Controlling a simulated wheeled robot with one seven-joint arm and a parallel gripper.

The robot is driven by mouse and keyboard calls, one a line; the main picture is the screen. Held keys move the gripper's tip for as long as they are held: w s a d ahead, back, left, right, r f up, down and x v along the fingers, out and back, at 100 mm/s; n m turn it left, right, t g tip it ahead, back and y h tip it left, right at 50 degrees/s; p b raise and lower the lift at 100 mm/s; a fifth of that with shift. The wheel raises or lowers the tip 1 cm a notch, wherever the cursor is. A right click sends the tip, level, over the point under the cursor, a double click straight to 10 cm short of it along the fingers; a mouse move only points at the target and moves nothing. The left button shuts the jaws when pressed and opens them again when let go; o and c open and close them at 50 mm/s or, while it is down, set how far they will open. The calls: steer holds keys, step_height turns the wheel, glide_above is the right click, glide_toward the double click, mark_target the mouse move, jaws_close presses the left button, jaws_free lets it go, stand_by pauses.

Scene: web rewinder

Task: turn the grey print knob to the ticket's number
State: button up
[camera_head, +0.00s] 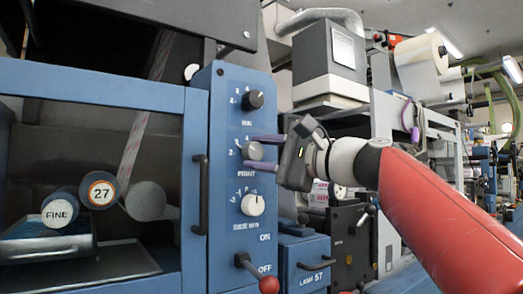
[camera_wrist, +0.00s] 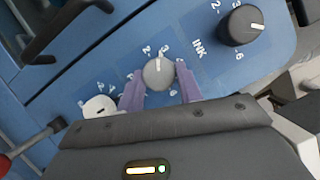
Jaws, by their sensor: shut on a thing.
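The grey print knob (camera_head: 253,151) sits in the middle of a blue control panel, above the word PRINT. In the wrist view the grey knob (camera_wrist: 158,73) has a pale pointer mark towards the top of the picture, near small numerals that I cannot read surely. My gripper (camera_head: 249,150) reaches in from the right, one purple finger above the knob and one below. In the wrist view my gripper (camera_wrist: 159,84) is shut on the knob, a finger on either side. I cannot make out a ticket number in either view.
A black INK knob (camera_head: 253,99) is above and a white knob (camera_head: 253,205) below. A red-ended lever (camera_head: 267,284) stands by ON and OFF. A black handle (camera_head: 200,195) is left of the panel. Rolls, one marked 27 (camera_head: 101,192), one FINE (camera_head: 57,214), lie behind the window.

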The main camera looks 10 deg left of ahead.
steer(key=shift+r+n+g+h, duration=0.1)
steer(key=shift+n+g+h, duration=0.4)
steer(key=shift+n, duration=1.4)
steer(key=o, duration=1)
steer(key=shift+b+v, duration=0.95)
steer(key=shift+v, duration=2.95)
steer(key=shift+r, duration=0.1)
